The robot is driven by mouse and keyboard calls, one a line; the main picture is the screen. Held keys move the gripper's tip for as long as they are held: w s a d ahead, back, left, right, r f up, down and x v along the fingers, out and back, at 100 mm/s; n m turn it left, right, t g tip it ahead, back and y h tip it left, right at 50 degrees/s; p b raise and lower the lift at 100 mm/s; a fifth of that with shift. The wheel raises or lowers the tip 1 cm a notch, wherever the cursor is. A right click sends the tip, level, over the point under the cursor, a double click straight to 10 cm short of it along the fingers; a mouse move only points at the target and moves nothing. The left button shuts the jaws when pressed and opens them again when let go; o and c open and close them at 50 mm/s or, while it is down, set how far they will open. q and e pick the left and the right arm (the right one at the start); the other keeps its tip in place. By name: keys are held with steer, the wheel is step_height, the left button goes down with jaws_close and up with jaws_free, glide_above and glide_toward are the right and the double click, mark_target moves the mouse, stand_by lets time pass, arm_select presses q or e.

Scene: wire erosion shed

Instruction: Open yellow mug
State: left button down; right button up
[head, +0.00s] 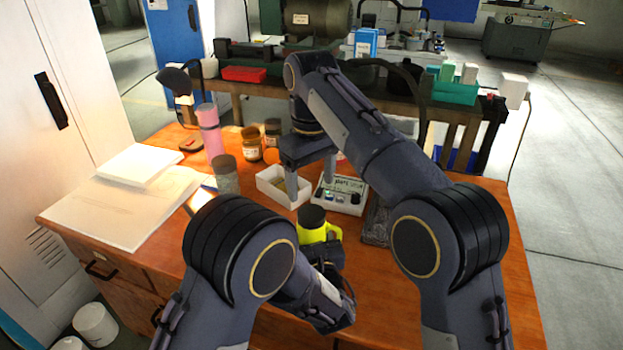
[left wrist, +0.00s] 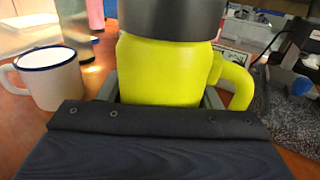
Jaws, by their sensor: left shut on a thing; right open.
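The yellow mug (head: 313,230) has a dark lid (head: 312,215) on top and a handle at its right side. It stands upright on the wooden table, and the lid also shows at the top of the left wrist view (left wrist: 172,17). My left gripper (head: 322,252) is shut on the body of the yellow mug (left wrist: 165,72), below the lid; its fingers show at both sides of the mug. My right gripper (head: 313,190) is open and empty, pointing down above the table behind the mug, near a white tray.
A white enamel mug (left wrist: 52,78) stands left of the yellow mug in the left wrist view. A white tray (head: 275,180), a control box (head: 340,196), a pink bottle (head: 210,132) and jars (head: 251,143) stand behind. A white board (head: 125,208) lies at left.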

mark_target(312, 213)
steer(key=m, duration=0.5)
steer(key=shift+m, duration=0.3)
steer(key=m, duration=0.2)
steer(key=shift+m, duration=0.4)
steer(key=m, duration=0.4)
steer(key=shift+m, duration=0.4)
steer(key=m, duration=0.2)
steer(key=shift+m, duration=0.4)
steer(key=m, duration=0.7)
steer(key=shift+m, duration=0.4)
steer(key=m, duration=0.4)
steer(key=shift+m, duration=0.3)
steer(key=m, duration=0.5)
steer(key=shift+m, duration=0.3)
steer(key=shift+f, duration=3.9)
